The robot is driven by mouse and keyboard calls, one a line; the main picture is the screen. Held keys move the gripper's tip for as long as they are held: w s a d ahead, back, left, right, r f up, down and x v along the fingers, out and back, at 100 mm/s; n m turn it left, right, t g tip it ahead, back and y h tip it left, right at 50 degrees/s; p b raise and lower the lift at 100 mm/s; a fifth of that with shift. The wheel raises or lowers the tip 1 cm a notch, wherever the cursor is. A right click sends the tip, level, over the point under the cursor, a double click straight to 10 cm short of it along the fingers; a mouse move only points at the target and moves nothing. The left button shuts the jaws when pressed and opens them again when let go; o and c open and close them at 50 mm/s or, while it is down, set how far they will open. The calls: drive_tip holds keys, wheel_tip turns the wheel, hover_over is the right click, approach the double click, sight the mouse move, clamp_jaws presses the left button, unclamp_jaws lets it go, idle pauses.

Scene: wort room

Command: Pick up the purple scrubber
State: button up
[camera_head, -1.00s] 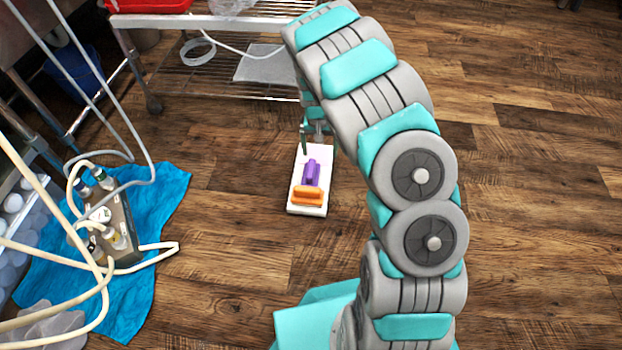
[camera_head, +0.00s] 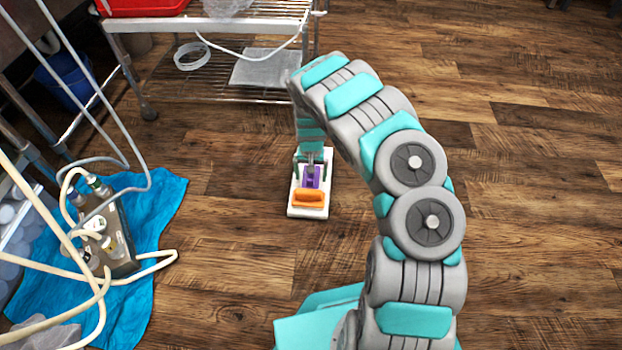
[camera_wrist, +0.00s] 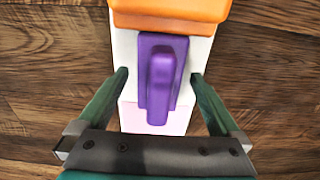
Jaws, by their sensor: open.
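The purple scrubber (camera_head: 312,180) lies on a white board or block (camera_head: 307,212) on the wooden floor, beside an orange scrubber-like piece (camera_head: 308,197). My gripper (camera_head: 312,160) is over the far end of the board and partly hides the purple scrubber in the head view. In the wrist view, the purple scrubber (camera_wrist: 160,75) with its raised handle lies between my two green fingers (camera_wrist: 160,76). The fingers are open, with clear gaps on both sides, and do not touch it. The orange piece (camera_wrist: 170,12) lies just beyond it.
A wire rack (camera_head: 215,85) with a red tray (camera_head: 145,6) stands behind. At left, a bottle caddy with hoses (camera_head: 108,235) stands on a blue cloth (camera_head: 150,205). Floor at right is clear.

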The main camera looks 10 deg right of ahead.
drive_tip(key=shift+f, duration=0.7)
drive_tip(key=shift+c, duration=0.2)
drive_tip(key=shift+r, duration=0.1)
clamp_jaws()
wheel_tip(320, 180, up, 10)
drive_tip(key=shift+p, duration=0.75)
